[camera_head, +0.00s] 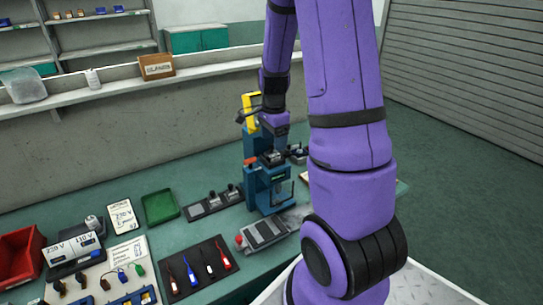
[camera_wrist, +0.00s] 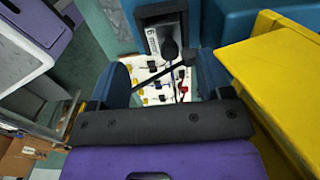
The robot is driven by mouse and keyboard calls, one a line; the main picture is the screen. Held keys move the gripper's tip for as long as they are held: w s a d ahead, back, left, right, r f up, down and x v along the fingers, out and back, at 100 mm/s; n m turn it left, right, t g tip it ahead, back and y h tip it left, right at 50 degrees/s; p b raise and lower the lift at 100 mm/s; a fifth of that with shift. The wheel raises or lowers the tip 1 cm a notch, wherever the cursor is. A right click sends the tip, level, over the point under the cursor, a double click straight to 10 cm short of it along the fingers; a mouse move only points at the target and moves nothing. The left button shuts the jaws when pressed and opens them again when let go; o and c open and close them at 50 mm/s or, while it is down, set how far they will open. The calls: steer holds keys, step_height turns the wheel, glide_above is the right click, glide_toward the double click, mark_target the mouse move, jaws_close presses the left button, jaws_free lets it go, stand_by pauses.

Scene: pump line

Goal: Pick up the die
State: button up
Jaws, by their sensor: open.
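My gripper (camera_head: 272,146) reaches down over the blue press (camera_head: 264,192) on the green bench, near the press's upper part. In the wrist view its two fingers (camera_wrist: 163,78) are spread apart. A grey metal block with a black knob (camera_wrist: 168,47) shows just beyond the gap between them. I cannot tell whether this block is the die. In the head view, several small dark blocks with upright posts sit on a dark rack (camera_head: 213,203) left of the press; these may be dies. My arm hides part of the bench to the right.
A grey keypad-like unit (camera_head: 264,232) lies in front of the press. A dark mat (camera_head: 197,266) with coloured tools and a green tray (camera_head: 160,207) lie to the left. A yellow block (camera_wrist: 270,80) stands close right of my gripper in the wrist view.

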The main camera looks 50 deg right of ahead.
mark_target(272, 146)
steer(key=shift+w+f, duration=0.15)
steer(key=shift+f, duration=1.15)
steer(key=shift+w+f, duration=0.1)
steer(key=shift+f, duration=1.2)
steer(key=shift+c, duration=0.2)
steer(key=c, duration=1.2)
steer(key=shift+r, duration=0.15)
